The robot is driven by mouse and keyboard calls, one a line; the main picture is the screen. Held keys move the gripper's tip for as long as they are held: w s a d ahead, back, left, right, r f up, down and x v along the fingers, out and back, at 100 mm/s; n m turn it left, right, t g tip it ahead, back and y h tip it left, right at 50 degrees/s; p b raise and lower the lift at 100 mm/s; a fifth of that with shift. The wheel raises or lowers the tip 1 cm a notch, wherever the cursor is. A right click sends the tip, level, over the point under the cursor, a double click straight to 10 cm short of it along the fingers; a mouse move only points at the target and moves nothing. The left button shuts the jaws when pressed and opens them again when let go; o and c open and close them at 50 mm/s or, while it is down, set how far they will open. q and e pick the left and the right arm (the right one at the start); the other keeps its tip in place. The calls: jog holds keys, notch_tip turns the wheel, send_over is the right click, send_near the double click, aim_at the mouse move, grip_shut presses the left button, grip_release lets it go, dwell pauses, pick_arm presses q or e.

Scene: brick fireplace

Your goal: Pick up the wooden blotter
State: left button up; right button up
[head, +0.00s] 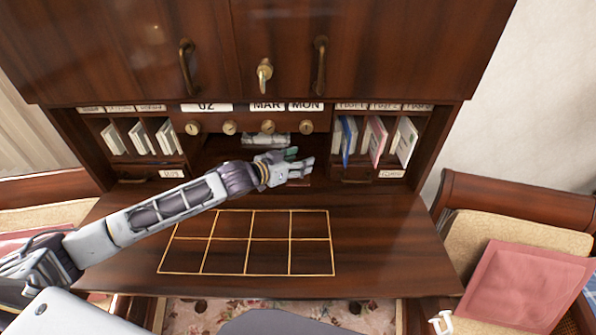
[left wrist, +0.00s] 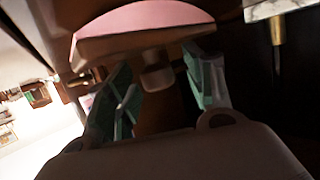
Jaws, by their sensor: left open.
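My left gripper (head: 298,170) reaches into the desk's central recess, fingers pointing right and open. In the left wrist view, a curved piece with a pink face and a small knob, which looks like the wooden blotter (left wrist: 150,45), is just ahead of my left gripper (left wrist: 165,88). The knob lies between the spread green-padded fingers; I cannot tell whether either finger touches it. In the head view I cannot make out the blotter, and the gripper may hide it. My right gripper is not clearly seen.
The desk's writing board (head: 385,255) is bare, with a gold grid. Pigeonholes with envelopes (head: 377,138) flank the recess, and a pale item (head: 265,140) stands at its back. A cabinet with brass handles (head: 187,68) overhangs. A chair with a pink folder (head: 525,283) stands right.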

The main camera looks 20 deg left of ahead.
aim_at(298, 160)
pick_arm(q)
jog(key=shift+c, duration=0.3)
grip_shut()
jog(key=shift+r, duration=0.2)
jog(key=shift+r+p, duration=1.2)
jog(key=shift+p, duration=0.4)
jog(key=shift+r, duration=0.15)
jog(key=shift+r+p, duration=0.3)
jog(key=shift+p, duration=0.25)
